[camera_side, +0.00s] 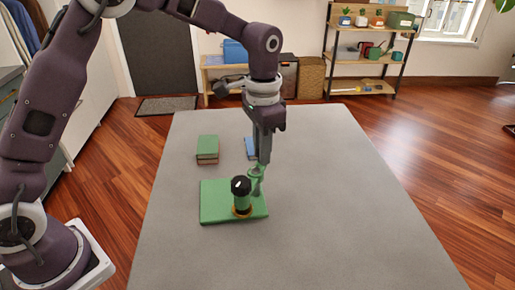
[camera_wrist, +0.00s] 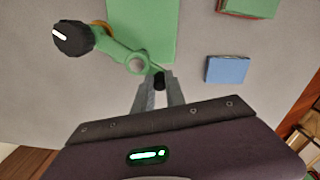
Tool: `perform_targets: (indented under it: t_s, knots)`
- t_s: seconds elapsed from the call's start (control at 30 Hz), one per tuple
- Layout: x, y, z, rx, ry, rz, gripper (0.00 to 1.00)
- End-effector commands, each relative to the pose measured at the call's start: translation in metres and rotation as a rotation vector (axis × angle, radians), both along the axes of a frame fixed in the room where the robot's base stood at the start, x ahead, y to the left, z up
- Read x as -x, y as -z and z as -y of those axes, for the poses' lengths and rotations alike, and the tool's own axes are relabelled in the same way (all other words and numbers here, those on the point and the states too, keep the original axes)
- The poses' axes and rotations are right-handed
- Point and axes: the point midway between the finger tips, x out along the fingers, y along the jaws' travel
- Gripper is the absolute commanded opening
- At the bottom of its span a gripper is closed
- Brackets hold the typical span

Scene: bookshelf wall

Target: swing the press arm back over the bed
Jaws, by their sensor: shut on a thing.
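The press has a flat green bed (camera_side: 215,203) on the grey table. A short green post with a black cap (camera_side: 241,186) and a gold ring at its foot stands near the bed's front right part. The cap carries a white mark and also shows in the wrist view (camera_wrist: 73,38). The green press arm (camera_wrist: 112,48) runs from the post to a round end by my fingers. My gripper (camera_side: 261,165) points down, shut on a small black handle (camera_wrist: 159,81) at that end. The end appears near the bed's edge; its exact overlap with the bed is unclear.
A green-topped stack of books (camera_side: 207,146) lies behind the bed. A blue block or book (camera_wrist: 227,70) lies near it, partly hidden by my gripper in the side view. The grey table (camera_side: 350,220) is clear to the right and in front.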

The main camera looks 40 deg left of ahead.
Motion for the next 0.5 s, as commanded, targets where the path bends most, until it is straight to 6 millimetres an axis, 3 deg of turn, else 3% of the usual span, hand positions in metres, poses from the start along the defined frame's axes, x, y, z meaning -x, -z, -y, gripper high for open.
perform_targets:
  t_s: [0.5]
  knots:
    - [-0.003,-0.001,0.019,0.001,0.487,0.004,0.00]
